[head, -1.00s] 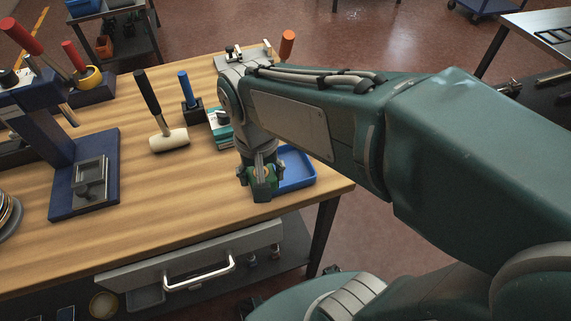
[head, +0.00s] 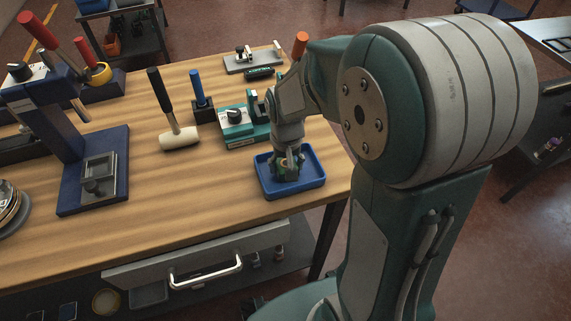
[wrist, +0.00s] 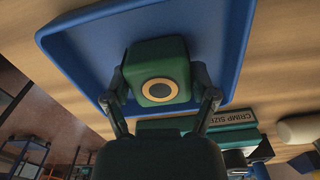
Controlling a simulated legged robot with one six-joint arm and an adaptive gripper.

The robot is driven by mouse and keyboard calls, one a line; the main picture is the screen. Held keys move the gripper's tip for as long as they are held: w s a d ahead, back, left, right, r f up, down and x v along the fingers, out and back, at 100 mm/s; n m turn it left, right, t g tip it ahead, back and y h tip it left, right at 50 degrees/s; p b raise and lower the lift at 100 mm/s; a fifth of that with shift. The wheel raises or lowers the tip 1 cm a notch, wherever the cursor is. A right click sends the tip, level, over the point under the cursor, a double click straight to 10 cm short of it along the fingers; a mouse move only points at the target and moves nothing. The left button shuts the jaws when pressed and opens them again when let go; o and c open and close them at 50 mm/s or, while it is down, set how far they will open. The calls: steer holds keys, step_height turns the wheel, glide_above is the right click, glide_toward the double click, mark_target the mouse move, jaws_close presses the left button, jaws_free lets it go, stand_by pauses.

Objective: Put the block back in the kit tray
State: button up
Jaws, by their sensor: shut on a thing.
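The block is a green cube (wrist: 160,64) with a yellow ring and dark centre on the face toward the wrist camera. My gripper (wrist: 161,88) is shut on it, one finger on each side. In the head view my gripper (head: 287,165) is over the blue kit tray (head: 313,181), inside its rim as seen from there; the block is mostly hidden by the fingers. In the wrist view the tray (wrist: 85,42) lies behind the block. I cannot tell whether the block touches the tray floor.
A teal crimping device (head: 237,126) stands just behind the tray. A mallet (head: 180,138), a blue-handled tool (head: 198,90) and a dark blue press (head: 95,170) stand to the left. The wooden bench (head: 200,210) is clear in front. An open drawer (head: 200,262) juts out below its edge.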

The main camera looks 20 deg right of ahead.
steer(key=shift+d+f, duration=0.1)
steer(key=shift+d, duration=0.5)
steer(key=o, duration=1.2)
steer(key=shift+a, duration=0.5)
steer(key=shift+d, duration=0.2)
steer(key=shift+d+r, duration=0.1)
steer(key=shift+r, duration=0.2)
step_height(320, 180, up, 11)
steer(key=shift+f, duration=0.2)
steer(key=s+r+n+t, duration=0.1)
steer(key=s+r+t, duration=0.1)
steer(key=s, duration=0.5)
steer(key=s+r+n+t, duration=0.1)
steer(key=s+r+t, duration=0.2)
steer(key=s, duration=0.4)
steer(key=shift+r+t, duration=0.3)
